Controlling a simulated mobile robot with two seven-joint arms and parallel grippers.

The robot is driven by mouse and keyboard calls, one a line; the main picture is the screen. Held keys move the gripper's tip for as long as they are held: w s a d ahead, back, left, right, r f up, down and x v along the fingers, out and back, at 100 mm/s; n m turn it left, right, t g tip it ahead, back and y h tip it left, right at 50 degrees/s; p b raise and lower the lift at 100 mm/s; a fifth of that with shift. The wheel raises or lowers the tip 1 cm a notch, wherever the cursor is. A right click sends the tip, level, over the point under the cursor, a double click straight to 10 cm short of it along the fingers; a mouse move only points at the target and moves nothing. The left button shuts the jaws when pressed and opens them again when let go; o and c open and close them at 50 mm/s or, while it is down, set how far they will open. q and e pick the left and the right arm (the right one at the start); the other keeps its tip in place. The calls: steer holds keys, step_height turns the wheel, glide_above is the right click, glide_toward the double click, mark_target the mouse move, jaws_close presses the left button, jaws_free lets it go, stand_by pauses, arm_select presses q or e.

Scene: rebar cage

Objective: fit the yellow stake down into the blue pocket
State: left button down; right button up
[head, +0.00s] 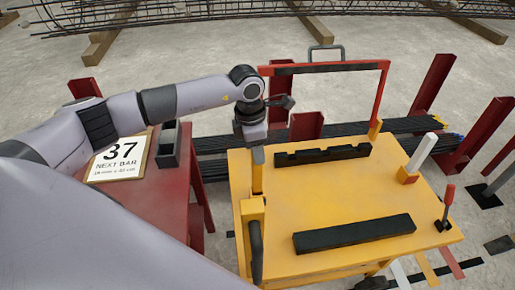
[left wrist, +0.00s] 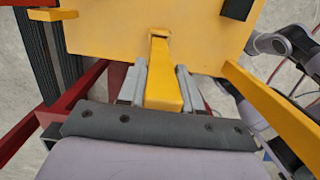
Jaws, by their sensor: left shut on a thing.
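My left gripper (head: 256,148) points down at the left edge of the yellow cart top and is shut on the yellow stake (head: 257,180). In the left wrist view the stake (left wrist: 163,80) runs between the two grey fingers (left wrist: 162,92). The stake hangs roughly upright, its lower end close to a yellow block (head: 252,208) at the cart's left edge. I cannot tell whether they touch. I cannot make out the blue pocket in either view; it may be hidden. My right gripper is not in view.
The cart top (head: 350,190) carries a black notched bar (head: 322,155), a black block (head: 354,234) and a white-and-orange piece (head: 418,158). A red hoop (head: 382,90) rises behind. A red table (head: 165,190) with a "37" sign (head: 122,158) stands left.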

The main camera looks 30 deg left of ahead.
arm_select(q)
step_height(320, 180, down, 6)
steer(key=b, duration=0.5)
steer(key=shift+f+b, duration=0.25)
steer(key=shift+b, duration=0.05)
stand_by(2.2)
steer(key=c, duration=0.7)
jaws_free()
steer(key=shift+s+a+r, duration=0.15)
steer(key=shift+a+r, duration=0.05)
steer(key=shift+r, duration=1.6)
steer(key=shift+s+a+r, duration=0.1)
steer(key=shift+a+r, duration=0.05)
steer(key=shift+r, duration=1.65)
